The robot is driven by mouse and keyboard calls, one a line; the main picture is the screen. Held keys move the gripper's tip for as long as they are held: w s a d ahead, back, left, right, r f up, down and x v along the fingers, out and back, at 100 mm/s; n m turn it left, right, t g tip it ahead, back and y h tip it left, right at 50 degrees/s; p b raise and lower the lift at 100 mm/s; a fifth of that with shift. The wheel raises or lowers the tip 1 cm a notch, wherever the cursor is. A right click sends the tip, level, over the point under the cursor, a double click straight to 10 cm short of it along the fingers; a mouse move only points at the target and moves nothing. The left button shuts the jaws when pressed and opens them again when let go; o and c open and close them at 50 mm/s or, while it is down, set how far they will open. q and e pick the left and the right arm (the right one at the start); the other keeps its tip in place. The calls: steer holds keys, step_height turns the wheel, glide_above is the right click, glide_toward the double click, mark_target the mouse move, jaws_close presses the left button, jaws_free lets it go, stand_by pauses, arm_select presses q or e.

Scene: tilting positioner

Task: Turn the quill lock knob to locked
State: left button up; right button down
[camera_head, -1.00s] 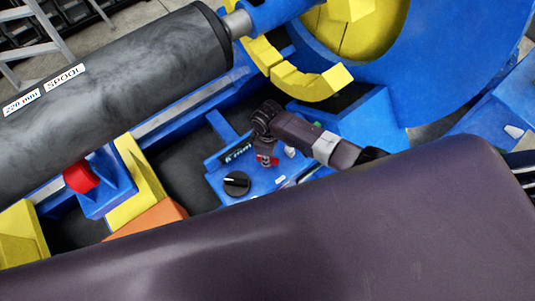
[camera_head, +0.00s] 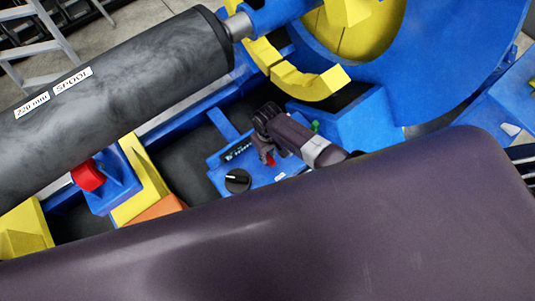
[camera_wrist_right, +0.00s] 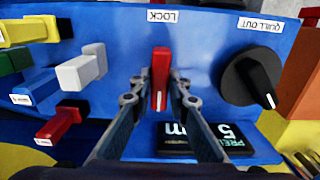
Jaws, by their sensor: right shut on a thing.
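The red lock knob (camera_wrist_right: 160,70) stands on the blue panel (camera_wrist_right: 205,50) below an upside-down LOCK label in the right wrist view. It looks like a narrow bar, lined up with the label, with a white line on its near part. My right gripper (camera_wrist_right: 160,98) is shut on it, one finger on each side. In the head view the right gripper (camera_head: 267,160) comes down onto the small blue control panel (camera_head: 222,180), with a bit of red at its fingertips. My left gripper is not in view.
A black knob (camera_wrist_right: 248,78) labelled QUILL OUT is right of the red knob. White (camera_wrist_right: 82,70), green (camera_wrist_right: 14,60) and another red (camera_wrist_right: 60,122) handle stick out at left. A dark display (camera_wrist_right: 185,140) lies just below. The grey spool (camera_head: 120,90) fills the head view's upper left.

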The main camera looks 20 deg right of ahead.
stand_by(0.4)
steer(key=c, duration=1.8)
jaws_free()
steer(key=shift+c, duration=0.2)
step_height(320, 180, up, 12)
